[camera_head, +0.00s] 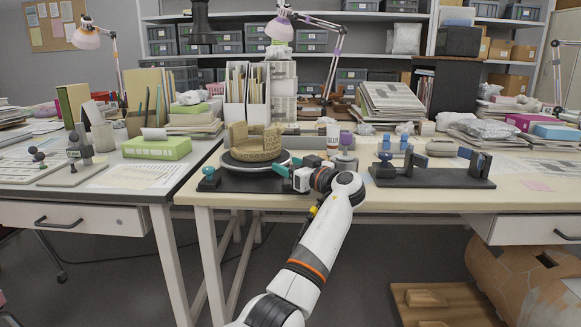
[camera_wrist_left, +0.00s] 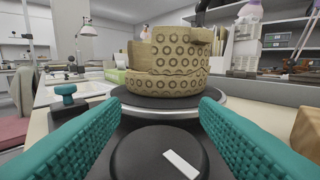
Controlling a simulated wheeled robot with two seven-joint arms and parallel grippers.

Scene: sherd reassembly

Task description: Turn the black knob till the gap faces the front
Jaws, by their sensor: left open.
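A tan pot with stamped rings (camera_head: 254,146) stands on a round turntable (camera_head: 232,164) on a dark base. Its wall rises higher at the left and right, with a lower stretch between; I cannot tell exactly which way the gap faces. The pot (camera_wrist_left: 168,62) also shows beyond the knob in the left wrist view. The black knob (camera_wrist_left: 143,152) has a white mark on top, pointing obliquely. My left gripper (camera_head: 287,165) is at the base's right end. Its open teal fingers (camera_wrist_left: 160,106) lie either side of the knob, without clear contact. My right gripper is out of view.
A small teal-topped clamp (camera_head: 208,172) is at the base's left end. A black stand (camera_head: 430,178) is to the right on the bench. File holders (camera_head: 247,95) and a lamp stand behind. Some bench (camera_head: 350,198) in front is clear.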

